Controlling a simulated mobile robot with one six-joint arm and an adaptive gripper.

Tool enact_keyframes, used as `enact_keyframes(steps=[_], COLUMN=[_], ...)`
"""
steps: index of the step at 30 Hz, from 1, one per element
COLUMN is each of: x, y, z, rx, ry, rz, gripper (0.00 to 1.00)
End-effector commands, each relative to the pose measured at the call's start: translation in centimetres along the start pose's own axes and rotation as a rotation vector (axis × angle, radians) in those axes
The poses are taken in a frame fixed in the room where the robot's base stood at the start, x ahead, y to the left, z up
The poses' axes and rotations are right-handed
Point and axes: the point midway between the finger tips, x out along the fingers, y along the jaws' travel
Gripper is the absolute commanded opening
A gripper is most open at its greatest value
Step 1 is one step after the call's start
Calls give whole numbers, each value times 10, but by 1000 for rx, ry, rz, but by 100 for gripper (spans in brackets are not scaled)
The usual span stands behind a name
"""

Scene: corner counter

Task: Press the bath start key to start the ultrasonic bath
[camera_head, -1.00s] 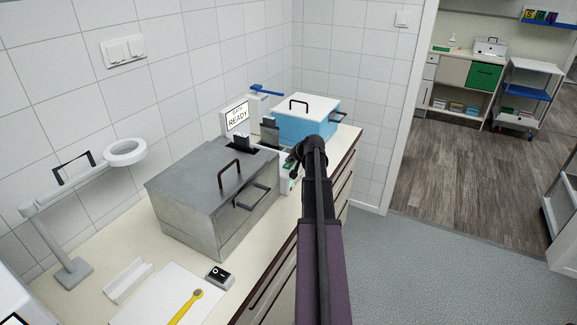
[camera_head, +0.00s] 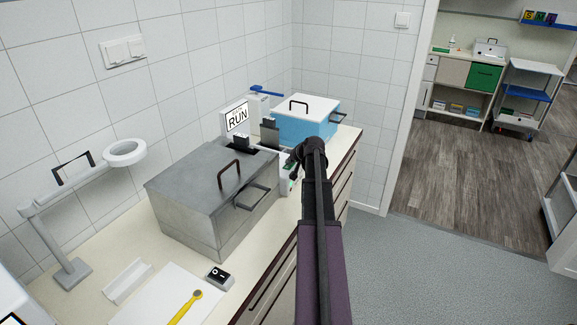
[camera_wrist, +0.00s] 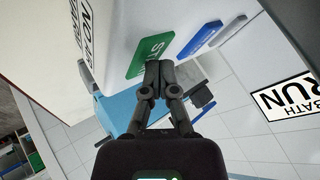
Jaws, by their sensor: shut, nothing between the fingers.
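The green key (camera_wrist: 150,54), with white lettering starting "ST", sits on a pale panel in the wrist view. My gripper (camera_wrist: 159,68) is shut and empty, its fingertips at the key's edge and overlapping it in the picture. I cannot tell whether they still press it. In the head view my arm hides most of the gripper, and part of the white control box (camera_head: 287,178) shows beside it. The display sign (camera_head: 237,117) reads "RUN"; in the wrist view the sign (camera_wrist: 286,103) reads "BATH RUN". The grey metal tank (camera_head: 205,200) stands with its lid on.
A blue key (camera_wrist: 199,40) lies beside the green one, with a "NO M…" label (camera_wrist: 87,28) nearby. A blue box with a white lid (camera_head: 306,118) stands behind my arm. A switch block (camera_head: 219,277) and yellow tool (camera_head: 187,307) lie at the counter's front.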

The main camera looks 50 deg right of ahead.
Motion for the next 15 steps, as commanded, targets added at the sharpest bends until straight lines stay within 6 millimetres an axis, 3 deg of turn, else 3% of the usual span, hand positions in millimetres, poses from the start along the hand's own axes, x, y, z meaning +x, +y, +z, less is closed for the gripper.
enact_keyframes(steps=[15], x=[-11], y=[-9], z=[-8], rx=[0], ry=[0], rz=[0], gripper=[0])
